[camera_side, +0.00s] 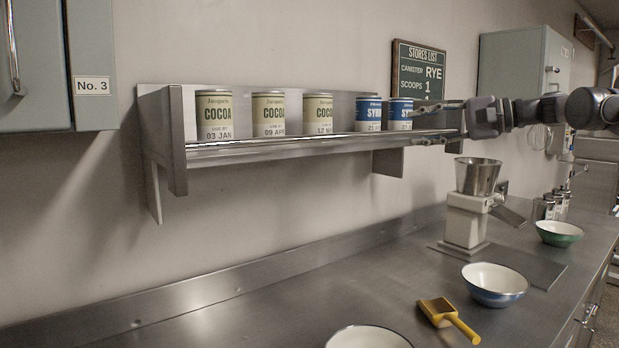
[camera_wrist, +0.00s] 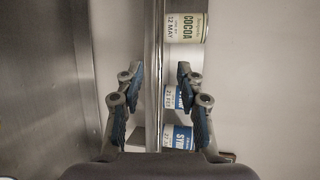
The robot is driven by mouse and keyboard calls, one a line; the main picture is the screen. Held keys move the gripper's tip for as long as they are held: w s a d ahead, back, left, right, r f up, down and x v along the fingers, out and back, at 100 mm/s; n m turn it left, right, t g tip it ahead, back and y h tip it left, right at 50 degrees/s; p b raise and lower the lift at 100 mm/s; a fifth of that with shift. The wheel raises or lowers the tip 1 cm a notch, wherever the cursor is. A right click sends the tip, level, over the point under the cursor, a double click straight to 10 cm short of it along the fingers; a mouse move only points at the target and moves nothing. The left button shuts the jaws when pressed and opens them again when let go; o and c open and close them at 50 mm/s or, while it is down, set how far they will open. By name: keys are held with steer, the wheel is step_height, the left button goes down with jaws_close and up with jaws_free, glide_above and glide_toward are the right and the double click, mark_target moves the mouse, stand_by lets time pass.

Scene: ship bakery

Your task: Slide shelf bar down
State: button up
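The shelf bar (camera_side: 280,139) is a thin shiny rod. It runs along the front of the metal shelf (camera_side: 178,145), low across the feet of the cans. In the wrist view the bar (camera_wrist: 154,60) runs up the picture and passes between my fingers. My gripper (camera_side: 425,125) is at the right part of the shelf, by the blue cans. It is open, and in the wrist view its two blue-padded fingers (camera_wrist: 156,80) stand on either side of the bar with gaps showing. Behind the bar are cocoa cans (camera_side: 214,118) and blue syrup cans (camera_side: 368,113).
A stores list board (camera_side: 418,75) hangs behind the shelf. A grinder (camera_side: 466,215) stands on the counter (camera_side: 230,310) below, with a blue bowl (camera_side: 495,285), a green bowl (camera_side: 559,233), a white bowl (camera_side: 368,338) and a yellow scoop (camera_side: 440,312). The space before the shelf's left part is clear.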

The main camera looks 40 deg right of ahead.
steer(key=n+t+y, duration=0.2)
steer(key=t, duration=0.2)
glide_toward(371, 136)
steer(key=x, duration=1)
steer(key=shift+w+a, duration=0.15)
steer(key=shift+w, duration=0.2)
steer(key=shift+c, duration=0.3)
jaws_close()
